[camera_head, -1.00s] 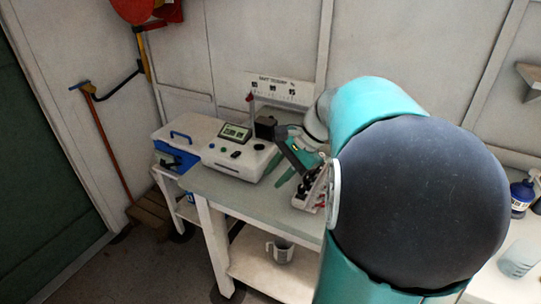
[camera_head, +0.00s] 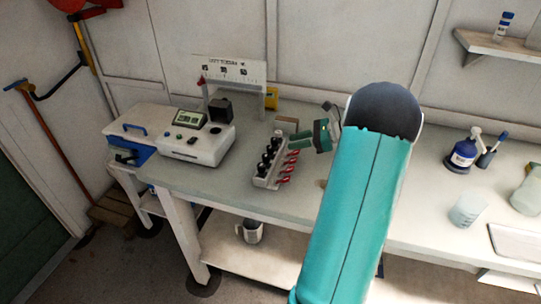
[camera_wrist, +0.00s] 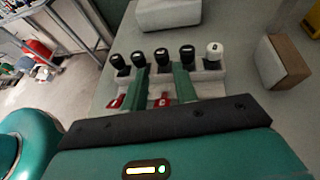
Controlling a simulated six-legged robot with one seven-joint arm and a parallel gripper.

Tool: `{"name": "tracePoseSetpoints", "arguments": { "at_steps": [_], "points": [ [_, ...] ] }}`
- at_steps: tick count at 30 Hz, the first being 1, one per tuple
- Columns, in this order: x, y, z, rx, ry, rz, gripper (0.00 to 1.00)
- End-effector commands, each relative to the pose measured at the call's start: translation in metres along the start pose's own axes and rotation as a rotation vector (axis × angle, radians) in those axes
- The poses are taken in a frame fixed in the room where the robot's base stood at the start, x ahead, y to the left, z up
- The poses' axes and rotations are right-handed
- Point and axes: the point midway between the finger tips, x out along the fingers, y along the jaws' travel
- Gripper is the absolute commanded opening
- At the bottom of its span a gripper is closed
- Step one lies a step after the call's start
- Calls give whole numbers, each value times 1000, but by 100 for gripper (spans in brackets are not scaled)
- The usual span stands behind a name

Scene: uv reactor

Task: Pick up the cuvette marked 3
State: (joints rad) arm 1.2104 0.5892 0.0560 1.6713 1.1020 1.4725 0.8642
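A pale rack (camera_head: 262,184) holds a row of cuvettes with mostly black caps and red tags. In the wrist view the rack (camera_wrist: 210,88) has several black caps and one white cap (camera_wrist: 214,49) at the right end. The number marks are too small to read, so I cannot tell which cuvette is 3. My gripper (camera_wrist: 160,70) is open, its two green fingers pointing at the row. The middle black-capped cuvette (camera_wrist: 161,55) shows between the fingertips; contact is not clear. In the head view my gripper (camera_head: 297,144) is at the rack's right side.
A white instrument (camera_head: 195,145) with a screen stands left of the rack. A small box (camera_head: 286,124) and a yellow object (camera_head: 271,98) stand behind it. A blue-labelled bottle (camera_head: 463,153) and a beaker (camera_head: 467,210) are on the right. The bench front (camera_head: 225,192) is clear.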

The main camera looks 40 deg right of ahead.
Motion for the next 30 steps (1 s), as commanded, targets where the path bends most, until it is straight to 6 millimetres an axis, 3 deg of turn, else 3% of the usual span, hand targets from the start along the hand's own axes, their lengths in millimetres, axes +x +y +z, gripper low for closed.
{"name": "tracePoseSetpoints", "arguments": {
  "at_steps": [3,11,18,26,30],
  "points": [
    [17,0,0,1,-1,0,29],
    [36,0,-1,0,0,2,29],
    [71,-1,-3,-1,0,1,29],
    [76,-1,-3,-1,1,0,29],
    [75,-1,-3,-1,1,0,3]
  ]
}}
